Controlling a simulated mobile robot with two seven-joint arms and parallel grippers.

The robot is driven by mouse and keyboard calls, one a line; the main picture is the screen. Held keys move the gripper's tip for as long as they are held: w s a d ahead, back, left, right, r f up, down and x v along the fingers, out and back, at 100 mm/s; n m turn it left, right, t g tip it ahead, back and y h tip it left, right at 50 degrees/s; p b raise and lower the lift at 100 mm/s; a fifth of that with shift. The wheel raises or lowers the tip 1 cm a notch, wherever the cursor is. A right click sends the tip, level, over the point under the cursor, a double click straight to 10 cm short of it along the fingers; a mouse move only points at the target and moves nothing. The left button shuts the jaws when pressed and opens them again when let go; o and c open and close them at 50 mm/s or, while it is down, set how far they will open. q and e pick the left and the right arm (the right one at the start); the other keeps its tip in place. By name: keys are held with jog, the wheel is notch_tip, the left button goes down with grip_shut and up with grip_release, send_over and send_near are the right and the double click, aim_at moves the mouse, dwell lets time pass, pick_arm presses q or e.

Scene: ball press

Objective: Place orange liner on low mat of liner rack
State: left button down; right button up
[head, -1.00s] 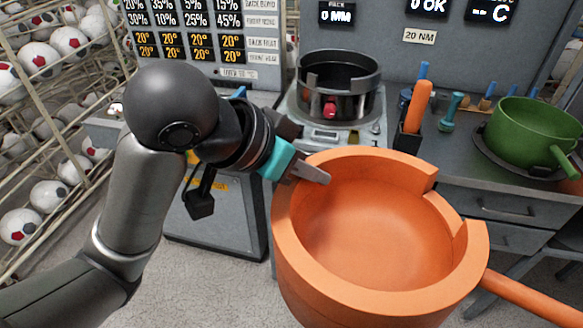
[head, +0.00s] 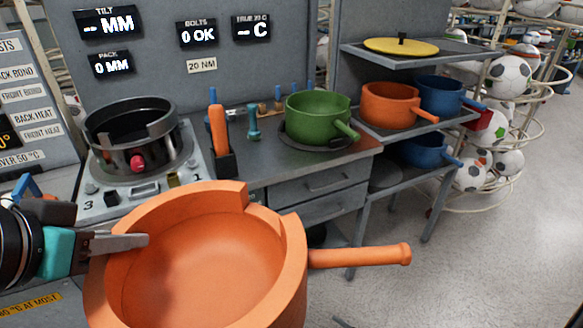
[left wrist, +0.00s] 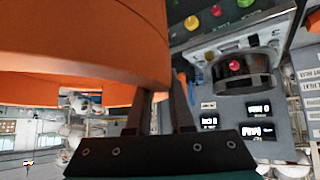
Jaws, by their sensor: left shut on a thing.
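A large orange liner (head: 215,265) with a notched rim and a long handle is held up close to the head camera, in front of the bench. My left gripper (head: 138,241) is shut on its wall at the left. The left wrist view shows the fingers (left wrist: 165,103) against the liner (left wrist: 90,45). The liner rack (head: 440,134) stands at the right. Its low shelf has a bare dark round mat (head: 385,173) at the left and a blue liner (head: 425,151) beside it. My right gripper is out of view.
The rack's middle shelf holds another orange liner (head: 388,106) and a blue liner (head: 440,96); a yellow lid (head: 400,46) lies on top. A green liner (head: 317,117) and a black press ring (head: 130,130) stand on the bench. Open floor lies at the lower right.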

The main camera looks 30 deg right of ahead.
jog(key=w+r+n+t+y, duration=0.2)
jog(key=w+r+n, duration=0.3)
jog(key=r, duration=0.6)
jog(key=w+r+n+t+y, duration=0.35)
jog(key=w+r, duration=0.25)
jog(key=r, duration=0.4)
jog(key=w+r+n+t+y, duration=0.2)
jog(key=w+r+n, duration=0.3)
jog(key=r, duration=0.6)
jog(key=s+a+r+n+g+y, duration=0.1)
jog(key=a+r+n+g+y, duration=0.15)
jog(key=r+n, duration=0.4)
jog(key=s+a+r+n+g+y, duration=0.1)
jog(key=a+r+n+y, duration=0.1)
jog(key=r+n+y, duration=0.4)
pick_arm(q)
jog(key=shift+r, duration=0.1)
pick_arm(e)
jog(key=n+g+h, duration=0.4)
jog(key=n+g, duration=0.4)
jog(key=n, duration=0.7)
send_near(197, 204)
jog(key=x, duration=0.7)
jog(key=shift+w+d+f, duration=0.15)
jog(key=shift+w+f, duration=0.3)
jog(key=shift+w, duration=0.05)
